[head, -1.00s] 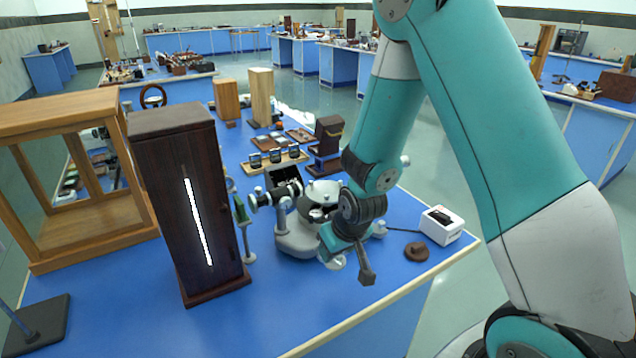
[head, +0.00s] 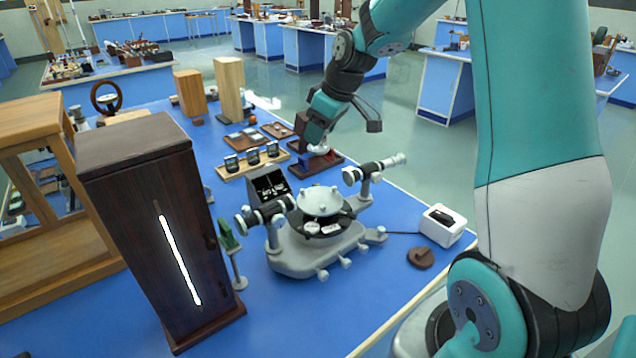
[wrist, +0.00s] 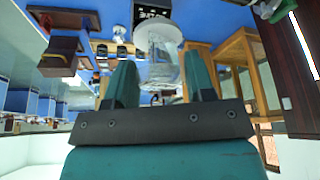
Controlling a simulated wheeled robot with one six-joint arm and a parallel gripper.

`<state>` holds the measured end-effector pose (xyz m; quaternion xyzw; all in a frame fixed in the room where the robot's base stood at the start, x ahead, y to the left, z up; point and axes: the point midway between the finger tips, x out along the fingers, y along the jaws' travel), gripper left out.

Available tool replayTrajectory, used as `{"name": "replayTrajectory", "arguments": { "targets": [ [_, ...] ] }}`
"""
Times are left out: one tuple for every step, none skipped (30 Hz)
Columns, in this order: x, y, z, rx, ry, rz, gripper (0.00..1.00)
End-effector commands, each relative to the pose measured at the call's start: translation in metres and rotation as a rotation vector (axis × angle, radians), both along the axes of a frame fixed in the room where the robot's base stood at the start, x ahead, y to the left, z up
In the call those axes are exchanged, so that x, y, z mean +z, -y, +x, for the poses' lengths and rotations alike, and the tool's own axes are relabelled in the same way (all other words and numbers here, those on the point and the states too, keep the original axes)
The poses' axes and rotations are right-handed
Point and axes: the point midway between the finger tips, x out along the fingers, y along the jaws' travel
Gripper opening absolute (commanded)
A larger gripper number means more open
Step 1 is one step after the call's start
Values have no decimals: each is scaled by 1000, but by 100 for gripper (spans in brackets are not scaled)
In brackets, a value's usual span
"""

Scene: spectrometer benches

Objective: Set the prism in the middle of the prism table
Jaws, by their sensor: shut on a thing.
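My gripper (head: 317,138) is raised over the far part of the bench, beyond the spectrometer (head: 312,245). In the wrist view, my gripper (wrist: 160,72) is shut on a pale, translucent piece, apparently the prism (wrist: 160,50), between the two teal fingers. Its exact shape is unclear, and only a small whitish bit shows below the gripper in the head view. The prism table (head: 320,203) is the pale round disc with small pegs on top of the spectrometer. Nothing else is seen standing on it, and the gripper is apart from it.
A dark cabinet (head: 150,215) with a bright slit stands left of the spectrometer. The telescope tube (head: 375,168) sticks out at its right. A black box (head: 268,185), a rack of dark pieces (head: 252,160) and wooden blocks (head: 229,90) stand behind.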

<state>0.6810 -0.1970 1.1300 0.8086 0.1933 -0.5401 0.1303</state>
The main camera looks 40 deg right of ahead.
Motion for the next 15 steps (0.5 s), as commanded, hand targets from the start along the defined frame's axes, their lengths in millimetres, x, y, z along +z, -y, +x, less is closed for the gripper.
{"name": "replayTrajectory", "arguments": {
  "targets": [
    [-14,-1,0,0,-7,3,24],
    [-23,-1,-1,0,-7,3,24],
    [-35,-1,-1,-1,-7,3,24],
    [-43,-1,0,0,-6,3,24],
    [-51,-2,-1,1,-7,3,24],
    [-61,-2,-1,1,-7,3,24],
    [-67,-2,0,1,-6,3,24],
    [-74,-2,0,2,-5,1,24],
    [-81,-2,0,1,-4,0,24],
    [-86,-1,0,1,-4,0,24],
    [-89,-1,0,1,-3,1,24],
    [-93,-1,0,0,-1,0,24],
    [-96,-1,0,0,-1,0,24],
    [-98,-1,1,0,-1,0,24],
    [-101,-1,1,0,-1,0,24]
  ]
}}
